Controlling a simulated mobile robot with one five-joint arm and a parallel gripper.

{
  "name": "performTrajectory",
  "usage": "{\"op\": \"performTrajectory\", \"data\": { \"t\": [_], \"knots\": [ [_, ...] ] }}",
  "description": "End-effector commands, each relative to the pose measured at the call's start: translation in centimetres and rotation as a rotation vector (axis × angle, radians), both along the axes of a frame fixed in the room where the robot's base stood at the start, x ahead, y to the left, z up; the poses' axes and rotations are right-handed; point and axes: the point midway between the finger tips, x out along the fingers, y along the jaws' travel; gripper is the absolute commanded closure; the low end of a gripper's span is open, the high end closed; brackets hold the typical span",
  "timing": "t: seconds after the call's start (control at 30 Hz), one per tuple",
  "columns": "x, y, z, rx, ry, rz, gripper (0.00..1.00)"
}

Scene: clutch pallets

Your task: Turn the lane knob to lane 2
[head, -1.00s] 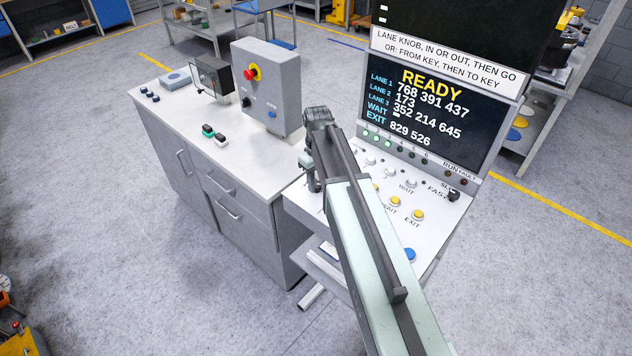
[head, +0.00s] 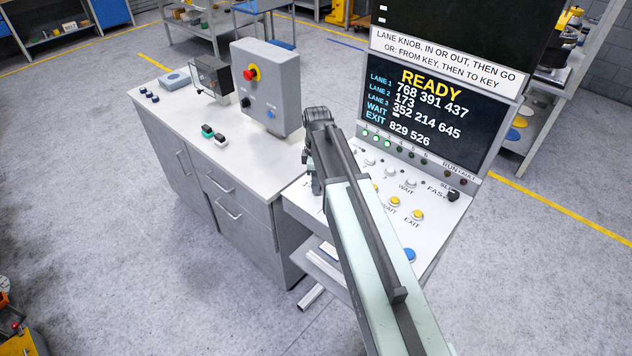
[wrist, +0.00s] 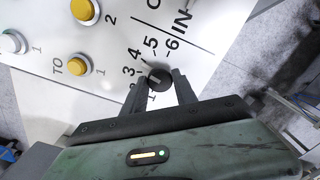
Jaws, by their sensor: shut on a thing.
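The lane knob (wrist: 159,82) is a small round black knob with a pale pointer mark, on the white sloping panel (wrist: 110,45) in the wrist view. Printed numbers sit around its left and upper side; 3, 4, 5 and 6 are readable, the lower ones partly hidden by a finger. The mark points up and left, but I cannot tell at which number. My gripper (wrist: 160,75) is shut on the knob, one finger on each side. In the head view my gripper (head: 315,180) is at the panel's left end, and my arm hides the knob.
Yellow and white buttons (wrist: 79,64) lie left of the knob. The screen (head: 425,110) reads READY, with lane 2 showing 173. A grey cabinet (head: 190,135) with a control box (head: 266,88) stands close on the left. Open floor lies left of the cabinet.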

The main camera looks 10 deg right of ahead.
Motion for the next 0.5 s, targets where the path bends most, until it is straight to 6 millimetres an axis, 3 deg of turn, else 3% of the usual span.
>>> {"op": "performTrajectory", "data": {
  "t": [0.5],
  "knots": [
    [0.03,0.04,0.01,0.000,-0.001,0.488,1.00]
  ]
}}
